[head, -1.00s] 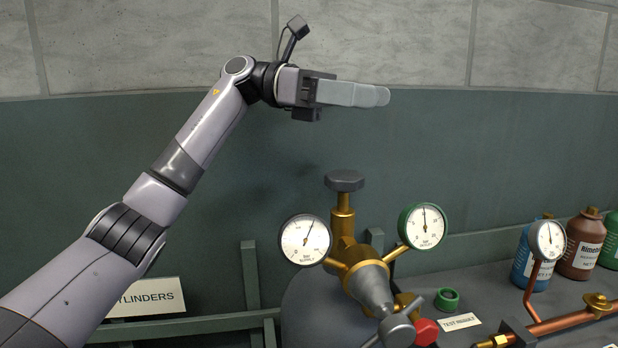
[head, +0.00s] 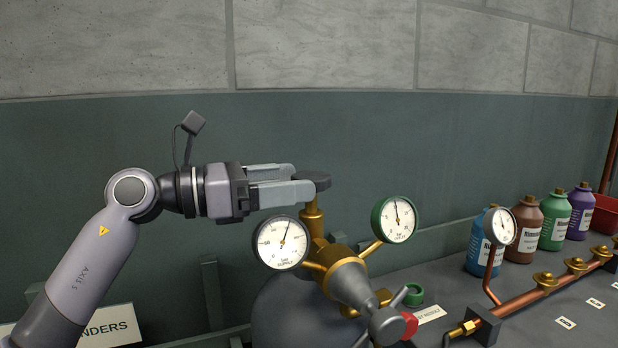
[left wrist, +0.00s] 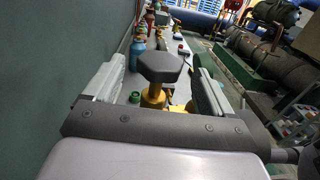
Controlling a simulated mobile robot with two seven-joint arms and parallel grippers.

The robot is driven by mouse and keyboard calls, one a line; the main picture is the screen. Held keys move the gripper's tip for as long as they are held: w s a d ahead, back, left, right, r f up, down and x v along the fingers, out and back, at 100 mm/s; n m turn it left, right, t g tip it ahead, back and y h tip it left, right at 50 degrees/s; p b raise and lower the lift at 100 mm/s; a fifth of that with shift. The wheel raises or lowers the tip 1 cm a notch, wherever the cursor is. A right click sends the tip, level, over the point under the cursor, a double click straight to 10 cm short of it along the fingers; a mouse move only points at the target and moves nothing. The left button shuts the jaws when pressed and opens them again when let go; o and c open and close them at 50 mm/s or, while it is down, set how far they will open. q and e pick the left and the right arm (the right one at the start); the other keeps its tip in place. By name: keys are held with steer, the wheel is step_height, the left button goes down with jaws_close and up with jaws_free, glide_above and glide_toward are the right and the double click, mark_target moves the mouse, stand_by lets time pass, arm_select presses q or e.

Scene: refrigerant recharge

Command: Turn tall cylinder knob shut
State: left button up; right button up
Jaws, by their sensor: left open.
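The tall cylinder (head: 290,308) stands at lower centre in the head view, grey with a brass valve on top. Its dark knob (head: 314,180) caps the valve stem. In the left wrist view the knob (left wrist: 160,67) is a dark faceted disc on a brass stem, between the two fingers. My left gripper (head: 303,183) is open at the knob's height, fingers level and pointing right, with the tips at the knob. In the left wrist view a gap shows on each side of the knob. My right gripper is not in view.
Two round gauges, a white one (head: 282,242) and a green-rimmed one (head: 394,219), flank the brass regulator (head: 347,281) below the knob. A copper manifold (head: 530,300) and several bottles (head: 523,228) stand to the right. A wall is behind.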

mark_target(323, 174)
arm_select(q)
steer(key=p+x, duration=0.1)
steer(key=x, duration=0.5)
steer(key=shift+a, duration=0.1)
steer(key=c, duration=1)
steer(key=shift+c, duration=0.2)
